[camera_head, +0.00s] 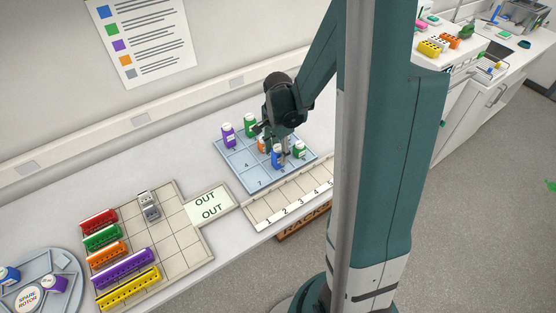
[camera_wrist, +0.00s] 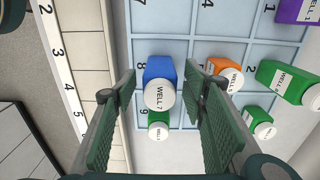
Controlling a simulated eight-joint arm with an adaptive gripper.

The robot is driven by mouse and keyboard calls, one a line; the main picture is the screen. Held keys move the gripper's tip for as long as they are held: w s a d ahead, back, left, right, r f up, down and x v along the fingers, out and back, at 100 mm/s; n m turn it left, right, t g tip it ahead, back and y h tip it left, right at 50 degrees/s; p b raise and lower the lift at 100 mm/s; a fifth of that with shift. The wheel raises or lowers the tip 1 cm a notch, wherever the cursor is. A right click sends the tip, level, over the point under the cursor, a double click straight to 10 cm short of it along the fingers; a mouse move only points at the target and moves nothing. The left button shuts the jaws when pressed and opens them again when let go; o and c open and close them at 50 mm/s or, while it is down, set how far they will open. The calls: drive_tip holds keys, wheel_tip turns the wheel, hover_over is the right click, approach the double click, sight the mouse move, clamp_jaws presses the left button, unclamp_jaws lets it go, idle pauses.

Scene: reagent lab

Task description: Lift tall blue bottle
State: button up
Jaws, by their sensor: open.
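A blue bottle (camera_head: 278,158) with a white cap stands on the light blue gridded tray (camera_head: 236,164). In the wrist view the blue bottle (camera_wrist: 158,68) shows its white cap, marked "WELL 7". My gripper (camera_head: 282,149) points down at this bottle. In the wrist view the open gripper (camera_wrist: 162,85) has one green-padded finger on each side of the bottle, with a gap visible on both sides. The fingers hold nothing. Another blue bottle (camera_head: 9,274) lies or stands on the round grey tray at the far left.
Close by on the gridded tray are a green bottle (camera_head: 300,151), an orange bottle (camera_head: 262,145), another green bottle (camera_head: 250,127) and a purple bottle (camera_head: 228,135). A numbered rack strip (camera_head: 262,213) runs along the front. Coloured racks (camera_head: 122,266) stand at left.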

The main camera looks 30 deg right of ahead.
drive_tip(key=shift+f, duration=0.75)
drive_tip(key=c, duration=1)
